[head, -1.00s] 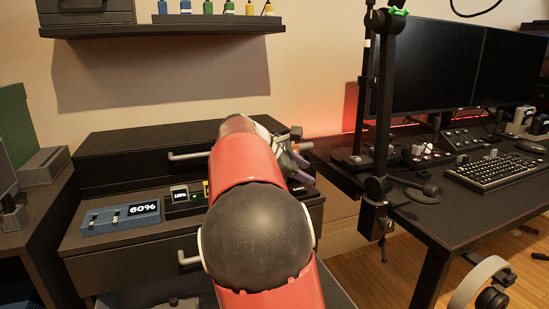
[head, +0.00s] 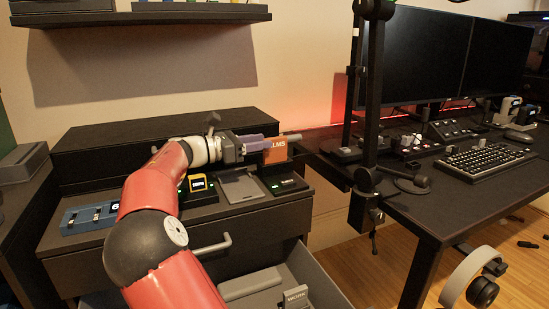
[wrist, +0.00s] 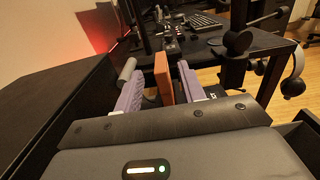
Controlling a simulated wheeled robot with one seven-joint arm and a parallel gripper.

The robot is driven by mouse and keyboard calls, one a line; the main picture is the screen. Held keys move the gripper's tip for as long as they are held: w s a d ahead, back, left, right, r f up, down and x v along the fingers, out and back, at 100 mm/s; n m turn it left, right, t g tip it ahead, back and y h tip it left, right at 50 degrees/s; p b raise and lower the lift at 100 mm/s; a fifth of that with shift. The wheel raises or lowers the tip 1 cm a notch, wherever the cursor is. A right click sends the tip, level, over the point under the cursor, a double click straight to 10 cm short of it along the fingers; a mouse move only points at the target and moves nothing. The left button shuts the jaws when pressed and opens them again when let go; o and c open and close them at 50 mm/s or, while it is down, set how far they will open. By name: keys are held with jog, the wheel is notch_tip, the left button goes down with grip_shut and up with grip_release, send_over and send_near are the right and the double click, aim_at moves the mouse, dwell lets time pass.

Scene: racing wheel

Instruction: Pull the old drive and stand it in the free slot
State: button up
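An orange drive (head: 276,150) with white lettering ending in "LMS" stands upright above a black dock (head: 284,184) at the right end of the cabinet top. My gripper (head: 262,143) reaches it from the left, with purple fingers. In the wrist view, the orange drive (wrist: 163,79) stands between the two fingers (wrist: 160,88), with a gap visible on each side. The gripper looks open around it. A yellow-and-dark item (head: 198,184) sits in another dock further left. I cannot tell which slot is the free one.
A grey flat pad (head: 240,187) lies between the docks. A blue unit (head: 89,217) with a display sits at left. Below, an open drawer (head: 325,285) holds grey boxes. A black stand pole (head: 366,110) and the desk (head: 455,205) are close on the right.

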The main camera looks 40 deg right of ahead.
aim_at(286, 137)
jog(key=x, duration=0.7)
jog(key=shift+s+r, duration=0.1)
jog(key=shift+c, duration=0.3)
grip_shut()
